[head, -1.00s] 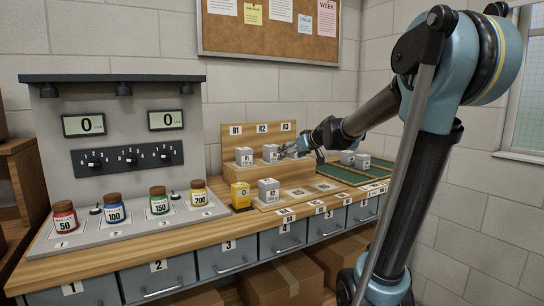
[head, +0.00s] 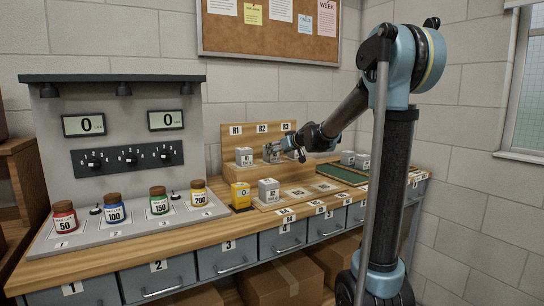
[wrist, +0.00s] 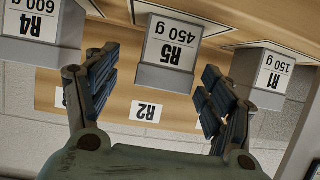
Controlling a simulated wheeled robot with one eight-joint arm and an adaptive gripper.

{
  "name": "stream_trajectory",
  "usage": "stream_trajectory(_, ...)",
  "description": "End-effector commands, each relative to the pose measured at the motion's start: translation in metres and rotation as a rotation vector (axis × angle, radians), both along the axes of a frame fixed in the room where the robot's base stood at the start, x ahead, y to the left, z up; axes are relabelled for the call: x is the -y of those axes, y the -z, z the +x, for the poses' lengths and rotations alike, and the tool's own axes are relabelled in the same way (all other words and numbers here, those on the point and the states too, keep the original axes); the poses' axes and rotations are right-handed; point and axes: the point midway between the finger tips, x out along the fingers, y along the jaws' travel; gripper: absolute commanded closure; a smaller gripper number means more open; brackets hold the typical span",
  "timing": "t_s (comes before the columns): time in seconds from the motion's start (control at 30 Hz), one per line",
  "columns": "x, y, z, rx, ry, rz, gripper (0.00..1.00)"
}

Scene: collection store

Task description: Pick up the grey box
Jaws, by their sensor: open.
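Several grey boxes are in view, so I cannot tell which one the task means. In the wrist view, which is upside down, a grey box marked R5 450 g (wrist: 172,45) lies ahead, between the lines of my gripper's (wrist: 155,85) open fingers. No contact with it shows. A grey box marked R1 150 g (wrist: 268,75) is on the right and one marked R4 600 g (wrist: 40,28) on the left. In the head view my gripper (head: 284,150) is at the raised wooden shelf, by the middle grey box (head: 270,154). The left box (head: 244,157) stands beside it.
Another grey box (head: 268,190) stands on the lower wooden rack, beside a yellow block (head: 240,196). More grey boxes (head: 348,157) stand by the green mat (head: 340,174) on the right. Coloured jars (head: 114,211) line the panel at left. A wooden backboard (head: 258,128) rises behind the shelf.

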Motion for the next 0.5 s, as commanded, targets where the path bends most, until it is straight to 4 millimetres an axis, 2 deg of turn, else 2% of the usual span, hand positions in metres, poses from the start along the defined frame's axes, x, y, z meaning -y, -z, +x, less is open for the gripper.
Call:
stream_trajectory(0.2,-0.015,0.010,0.019,0.000,-0.001,0.000,0.25)
stream_trajectory(0.5,-0.022,0.014,0.028,0.000,-0.001,0.000,0.25)
